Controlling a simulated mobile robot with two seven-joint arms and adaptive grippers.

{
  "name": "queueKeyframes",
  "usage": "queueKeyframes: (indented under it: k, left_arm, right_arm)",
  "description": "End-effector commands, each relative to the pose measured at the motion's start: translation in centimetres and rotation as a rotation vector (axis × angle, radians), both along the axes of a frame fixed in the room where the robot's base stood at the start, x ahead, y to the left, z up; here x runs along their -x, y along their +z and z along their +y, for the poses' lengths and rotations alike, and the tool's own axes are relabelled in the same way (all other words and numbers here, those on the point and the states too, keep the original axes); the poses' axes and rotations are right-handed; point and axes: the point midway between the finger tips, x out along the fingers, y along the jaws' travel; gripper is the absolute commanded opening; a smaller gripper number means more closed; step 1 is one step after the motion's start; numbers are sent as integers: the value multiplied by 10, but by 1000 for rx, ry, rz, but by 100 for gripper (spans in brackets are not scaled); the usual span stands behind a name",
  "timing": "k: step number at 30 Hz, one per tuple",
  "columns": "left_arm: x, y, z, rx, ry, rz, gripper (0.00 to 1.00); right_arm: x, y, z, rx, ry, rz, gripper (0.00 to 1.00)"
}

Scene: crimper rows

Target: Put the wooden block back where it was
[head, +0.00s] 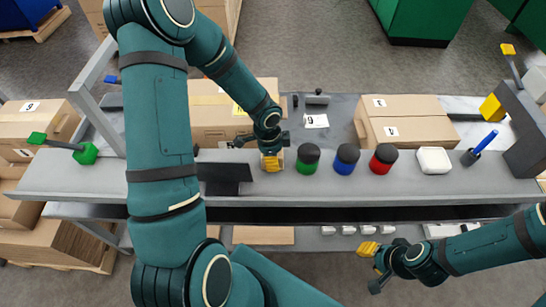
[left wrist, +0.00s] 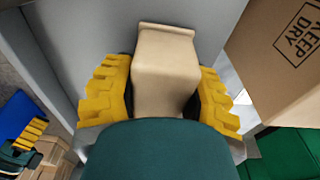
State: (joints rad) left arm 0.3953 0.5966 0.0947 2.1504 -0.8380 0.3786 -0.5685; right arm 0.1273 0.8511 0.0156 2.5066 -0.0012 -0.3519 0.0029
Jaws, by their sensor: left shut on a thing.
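The wooden block (left wrist: 165,62) is pale tan and fills the space between the yellow fingers of my left gripper (left wrist: 160,95) in the left wrist view. My left gripper (head: 271,162) is shut on it. In the head view the gripper points down at the grey shelf (head: 330,188), just left of the green black-topped cylinder (head: 308,158). There the block is mostly hidden behind the gripper, and I cannot tell whether it touches the shelf. My right gripper (head: 369,249) is low at the front right, with yellow fingers bunched; its opening is unclear.
Blue (head: 346,160) and red (head: 383,160) cylinders, a white box (head: 434,160) and a blue pen in a holder (head: 482,146) stand to the right. A black stand (head: 226,178) is left of the gripper. Cardboard boxes (head: 405,118) are behind. The shelf's front strip is clear.

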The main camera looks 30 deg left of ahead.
Motion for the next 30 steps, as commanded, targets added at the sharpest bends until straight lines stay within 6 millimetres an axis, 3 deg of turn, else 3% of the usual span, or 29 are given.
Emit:
queueKeyframes:
  k: [3,4,6,18,30]
  left_arm:
    - [0,-5,0,0,0,0,6]
    - [0,-4,0,0,0,0,59]
    - [0,-3,0,1,0,1,75]
    - [0,3,0,0,1,0,75]
    - [4,80,8,-1,3,-2,75]
  right_arm:
    - [-1,-4,0,0,0,-1,39]
    - [-1,-3,0,0,0,-1,39]
    - [-1,-3,0,0,0,-1,39]
    - [0,3,0,0,0,0,39]
    - [4,30,0,-1,1,9,39]
